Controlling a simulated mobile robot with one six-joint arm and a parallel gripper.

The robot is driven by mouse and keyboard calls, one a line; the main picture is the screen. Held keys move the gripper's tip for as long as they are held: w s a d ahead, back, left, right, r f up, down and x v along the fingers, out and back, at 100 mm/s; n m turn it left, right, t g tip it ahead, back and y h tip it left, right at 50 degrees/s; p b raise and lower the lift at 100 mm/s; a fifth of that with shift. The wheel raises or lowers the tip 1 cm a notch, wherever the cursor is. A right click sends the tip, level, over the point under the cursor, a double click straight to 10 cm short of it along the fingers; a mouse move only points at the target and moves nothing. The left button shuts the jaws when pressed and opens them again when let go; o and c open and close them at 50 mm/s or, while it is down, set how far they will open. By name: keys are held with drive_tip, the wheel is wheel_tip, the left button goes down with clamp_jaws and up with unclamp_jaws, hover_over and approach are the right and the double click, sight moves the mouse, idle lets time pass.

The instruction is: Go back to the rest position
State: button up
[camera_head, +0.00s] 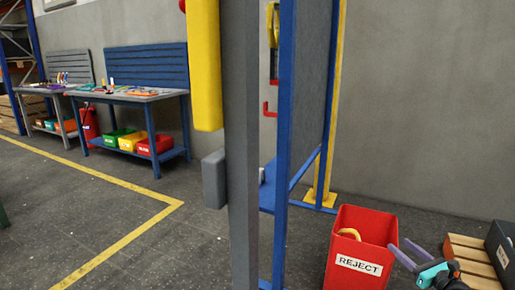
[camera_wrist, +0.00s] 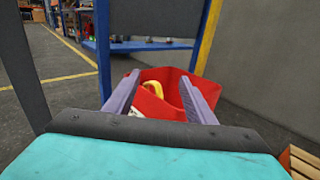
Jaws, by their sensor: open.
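My gripper (camera_head: 405,256) is at the lower right of the head view, beside the right side of the red reject bin. In the wrist view my gripper (camera_wrist: 160,92) shows two purple fingers spread apart with nothing between them held. The red bin (camera_head: 341,283) carries a white REJECT label and also shows in the wrist view (camera_wrist: 172,75), beyond the fingers. A yellow curved part (camera_head: 349,233) lies inside the bin near its rim; it also shows in the wrist view (camera_wrist: 153,88).
A grey post (camera_head: 242,160) with a yellow pad stands upright in the middle, near a blue frame (camera_head: 285,130). Workbenches (camera_head: 130,97) with coloured bins stand at the left. The floor (camera_head: 60,220) at left is open.

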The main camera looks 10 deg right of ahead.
drive_tip(key=w+a+f+n+g+y+p, duration=0.1)
drive_tip(key=w+a+g+y+p, duration=0.25)
drive_tip(key=a, duration=0.75)
drive_tip(key=w+a+f+n+t+y+p, duration=0.15)
drive_tip(key=w+a+p, duration=0.25)
drive_tip(key=w+a, duration=0.5)
drive_tip(key=s+a+f+n+g+y+p, duration=0.1)
drive_tip(key=s+a+f+n+g+p, duration=0.15)
drive_tip(key=a, duration=0.65)
drive_tip(key=s+a+f+n+g+y+p, duration=0.2)
drive_tip(key=a+f+g+p, duration=0.15)
drive_tip(key=a, duration=0.65)
drive_tip(key=s+a+f+n+g+y+p, duration=0.1)
drive_tip(key=s+a+f+n+g+p, duration=0.15)
drive_tip(key=a, duration=0.65)
drive_tip(key=s+a+f+n+g+h+p, duration=0.1)
drive_tip(key=s+a+f+n+g+p, duration=0.15)
drive_tip(key=s+a+n, duration=0.35)
drive_tip(key=s+a+f+n+g+h+p, duration=0.1)
drive_tip(key=s+a+f+n+g+p, duration=0.2)
drive_tip(key=s, duration=0.5)
drive_tip(key=s+a+f+n+g+h+p, duration=0.1)
drive_tip(key=s+a+f+n+g, duration=0.3)
drive_tip(key=s, duration=0.3)
drive_tip(key=s+d+f+n+g+h+p, duration=0.1)
drive_tip(key=s+d+n+g+h, duration=0.2)
drive_tip(key=s+d+n+h, duration=0.4)
drive_tip(key=shift+s+d+f+n+h, duration=0.35)
drive_tip(key=shift+s+d+n, duration=1.55)
drive_tip(key=shift+n, duration=0.95)
